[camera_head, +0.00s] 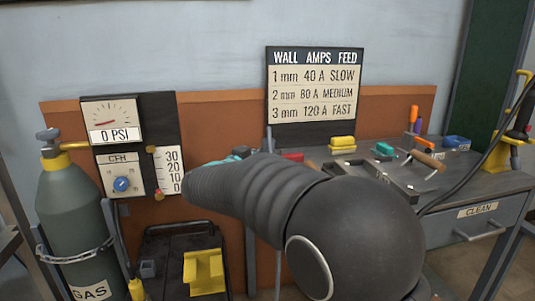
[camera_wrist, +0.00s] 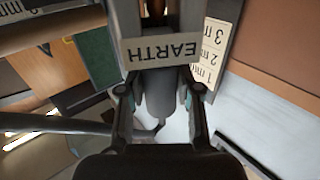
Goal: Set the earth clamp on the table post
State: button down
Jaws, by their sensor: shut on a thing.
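In the wrist view my gripper (camera_wrist: 160,92) is shut on the grey earth clamp (camera_wrist: 162,100), whose rounded body lies between the two fingers. A pale plate reading EARTH (camera_wrist: 160,50), upside down in this view, shows just beyond the fingertips. I cannot tell whether this plate is on the clamp or on something behind it. In the head view my dark arm covers the middle of the picture and hides the gripper and clamp. I cannot make out the table post for certain in either view.
The workbench (camera_head: 478,186) at the right carries a grey tray (camera_head: 385,172) and several tools. A gas cylinder (camera_head: 75,215) and gauge panel (camera_head: 130,145) stand at the left. A wall chart (camera_head: 314,90) stands behind. A dark cable (camera_head: 490,165) hangs at the right.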

jog(key=shift+f, duration=0.1)
jog(key=c, duration=0.7)
grip_release()
